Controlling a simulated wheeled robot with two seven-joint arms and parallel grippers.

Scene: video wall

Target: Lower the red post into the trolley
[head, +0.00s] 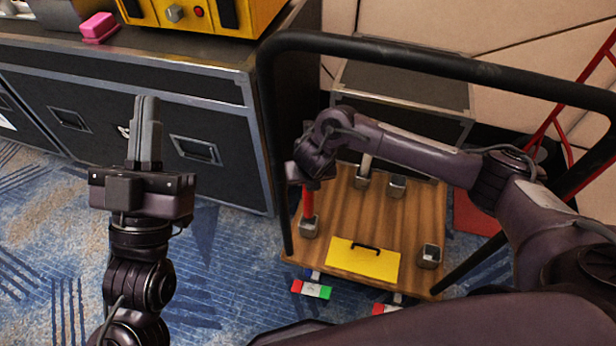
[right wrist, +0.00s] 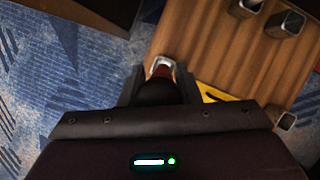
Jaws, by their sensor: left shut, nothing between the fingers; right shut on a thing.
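The trolley has a wooden deck (head: 335,215) with grey square sockets near its corners. The red post (head: 308,203) stands about upright over the near-left socket (head: 309,228), its lower end at the socket's mouth. I cannot tell how deep it is in. My right gripper (head: 309,183) is shut on the post's upper part, seen from behind its arm. In the right wrist view a little red of the post shows between the fingers (right wrist: 160,90), beside the pale socket rim (right wrist: 161,65). My left gripper (head: 147,108) is shut and empty, pointing up, left of the trolley.
The trolley's black handle frame (head: 400,57) arches around my right arm. A yellow panel (head: 363,259) lies on the deck. A pale post (head: 365,164) stands in a back socket. A dark case (head: 150,110) with a yellow box (head: 240,12) stands at left. Blue carpet lies in front.

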